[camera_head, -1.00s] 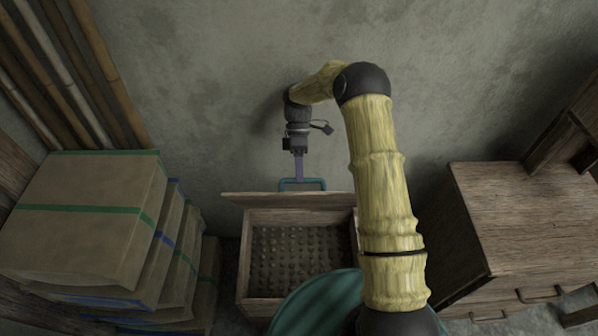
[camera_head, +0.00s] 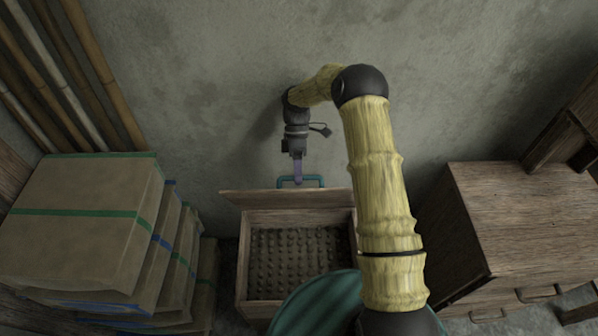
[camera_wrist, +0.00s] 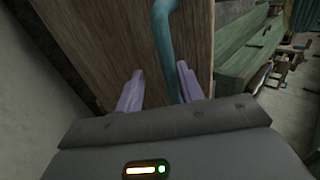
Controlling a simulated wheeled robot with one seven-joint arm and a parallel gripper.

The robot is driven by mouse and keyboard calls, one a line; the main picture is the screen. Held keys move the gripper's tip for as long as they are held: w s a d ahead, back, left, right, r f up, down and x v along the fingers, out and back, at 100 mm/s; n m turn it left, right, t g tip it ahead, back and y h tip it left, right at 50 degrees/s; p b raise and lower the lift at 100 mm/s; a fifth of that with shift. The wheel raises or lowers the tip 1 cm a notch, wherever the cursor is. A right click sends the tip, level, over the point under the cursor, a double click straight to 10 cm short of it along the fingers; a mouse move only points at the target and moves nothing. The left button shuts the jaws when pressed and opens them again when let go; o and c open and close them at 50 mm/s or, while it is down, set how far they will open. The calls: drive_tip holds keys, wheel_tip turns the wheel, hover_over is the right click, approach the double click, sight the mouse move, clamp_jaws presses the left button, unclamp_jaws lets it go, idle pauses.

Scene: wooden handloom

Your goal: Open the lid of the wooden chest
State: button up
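The wooden chest (camera_head: 243,262) stands low against the wall, with its lid (camera_head: 285,198) raised and standing up at the back. The inside shows rows of small round knobs. A teal handle (camera_head: 314,178) is on the far side of the lid's upper edge. My gripper (camera_head: 298,182) is at this handle, fingers pointing down. In the wrist view, the lilac fingers of my gripper (camera_wrist: 158,82) are apart, in front of the lid board (camera_wrist: 105,40). The teal handle (camera_wrist: 163,25) runs down between them, nearer the right finger; I cannot tell whether they touch.
Stacked boxes (camera_head: 75,240) with green and blue bands stand left of the chest, bamboo poles (camera_head: 85,70) behind them. A wooden cabinet (camera_head: 520,215) stands to the right. A plaster wall (camera_head: 220,80) is close behind the lid. My arm hides part of the chest's right side.

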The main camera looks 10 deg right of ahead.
drive_tip(key=shift+r, duration=0.15)
wheel_tip(320, 180, up, 10)
drive_tip(key=shift+s, duration=0.1)
clamp_jaws()
drive_tip(key=s+d+r+m+t, duration=0.2)
drive_tip(key=s+d+m+t, duration=0.2)
drive_tip(key=s+m, duration=0.4)
drive_tip(key=s+d+r+m+t, duration=0.3)
drive_tip(key=s+d+m+t, duration=0.2)
drive_tip(key=s+m, duration=0.4)
drive_tip(key=shift+d+t+h, duration=0.3)
drive_tip(key=shift+t, duration=0.5)
drive_tip(key=shift+s, duration=0.1)
